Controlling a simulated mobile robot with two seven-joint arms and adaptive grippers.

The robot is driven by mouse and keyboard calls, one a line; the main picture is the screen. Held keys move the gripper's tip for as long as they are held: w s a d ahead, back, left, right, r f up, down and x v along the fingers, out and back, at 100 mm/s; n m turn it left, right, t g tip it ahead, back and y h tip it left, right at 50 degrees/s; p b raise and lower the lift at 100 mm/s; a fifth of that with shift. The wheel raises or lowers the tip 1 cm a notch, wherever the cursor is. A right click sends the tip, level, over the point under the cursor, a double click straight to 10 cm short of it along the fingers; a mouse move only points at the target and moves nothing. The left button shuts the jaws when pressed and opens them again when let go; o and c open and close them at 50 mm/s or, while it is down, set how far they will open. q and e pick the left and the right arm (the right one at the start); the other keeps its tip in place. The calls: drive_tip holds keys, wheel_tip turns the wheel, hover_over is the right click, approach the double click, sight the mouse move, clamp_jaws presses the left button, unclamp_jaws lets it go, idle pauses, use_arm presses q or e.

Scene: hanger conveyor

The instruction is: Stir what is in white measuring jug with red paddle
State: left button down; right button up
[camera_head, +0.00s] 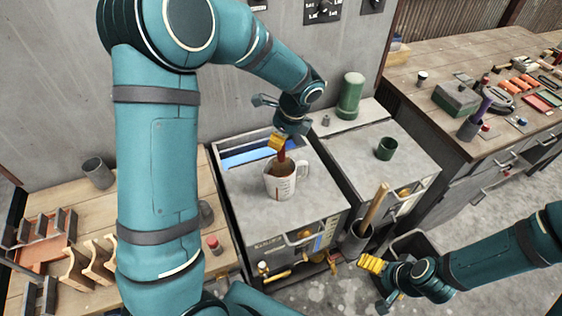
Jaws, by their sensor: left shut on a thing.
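The white measuring jug (279,187) stands upright on the grey top of a cabinet in the middle, its handle to the right. The red paddle (282,156) points down into the jug's mouth, and its lower end is hidden inside. Something brownish shows inside the jug, but too small to make out. My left gripper (277,141), with yellow fingertips, is above the jug and shut on the upper part of the red paddle. My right gripper (371,264) is low at the right, away from the jug, and its finger gap cannot be made out.
A dark green cup (386,148) and a green cylinder (350,96) stand to the right. A grey bin (354,243) with a wooden handle stands in front of the cabinets. Workbenches with tools lie left and right. The cabinet top (318,204) around the jug is mostly clear.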

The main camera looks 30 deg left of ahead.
use_arm(q)
wheel_tip(320, 180, up, 2)
drive_tip(key=shift+p, duration=0.6)
wheel_tip(320, 180, up, 2)
drive_tip(key=shift+r, duration=2.9)
drive_tip(key=shift+r, duration=1.9)
